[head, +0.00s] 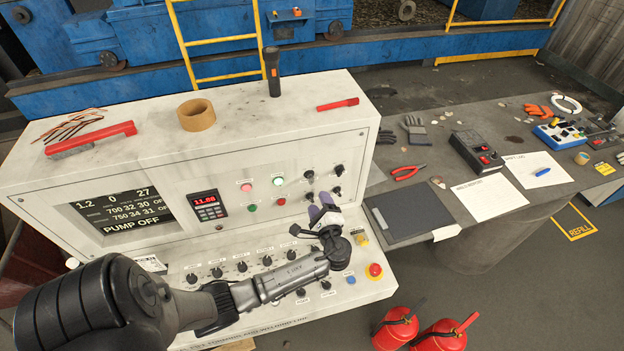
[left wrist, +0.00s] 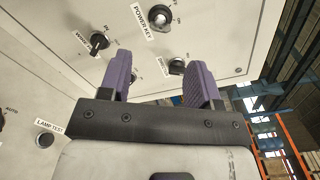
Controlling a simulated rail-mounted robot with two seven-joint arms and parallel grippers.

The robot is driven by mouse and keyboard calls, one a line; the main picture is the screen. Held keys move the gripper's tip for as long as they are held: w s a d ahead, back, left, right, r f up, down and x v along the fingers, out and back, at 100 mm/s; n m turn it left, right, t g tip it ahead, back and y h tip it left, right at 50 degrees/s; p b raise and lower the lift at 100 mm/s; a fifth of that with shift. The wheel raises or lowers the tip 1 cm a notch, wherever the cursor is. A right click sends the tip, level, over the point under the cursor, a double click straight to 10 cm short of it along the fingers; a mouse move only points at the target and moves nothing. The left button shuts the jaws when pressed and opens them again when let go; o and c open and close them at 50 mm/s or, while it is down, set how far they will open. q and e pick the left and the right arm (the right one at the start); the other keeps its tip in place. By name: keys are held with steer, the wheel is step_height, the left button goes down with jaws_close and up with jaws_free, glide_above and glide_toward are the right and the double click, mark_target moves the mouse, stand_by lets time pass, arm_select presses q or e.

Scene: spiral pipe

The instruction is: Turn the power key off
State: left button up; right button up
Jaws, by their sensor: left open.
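The power key (left wrist: 160,18) is a round silver switch with a dark key part, beside its printed "POWER KEY" label in the left wrist view. In the head view it appears to be the upper right knob (head: 340,169) of a cluster on the white console's upright panel. My left gripper (head: 321,206) has purple fingers and is below that cluster. In the left wrist view the open gripper (left wrist: 160,65) has nothing held between its fingers, and the power key lies beyond the fingertips. A dark knob (left wrist: 176,66) shows between the fingers. My right gripper is not seen.
A row of knobs (head: 241,266) and a red emergency button (head: 375,270) are on the console's lower ledge, close to my left arm. A tape roll (head: 196,115) and a flashlight (head: 272,72) stand on top. A grey table (head: 430,180) with tools is to the right.

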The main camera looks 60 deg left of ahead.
mark_target(312, 180)
arm_select(q)
steer(key=p+x, duration=0.1)
steer(key=x, duration=0.7)
steer(key=shift+w+a, duration=0.1)
steer(key=shift+a, duration=0.05)
steer(key=shift+w+a, duration=0.2)
steer(key=shift+a, duration=0.5)
steer(key=c, duration=0.9)
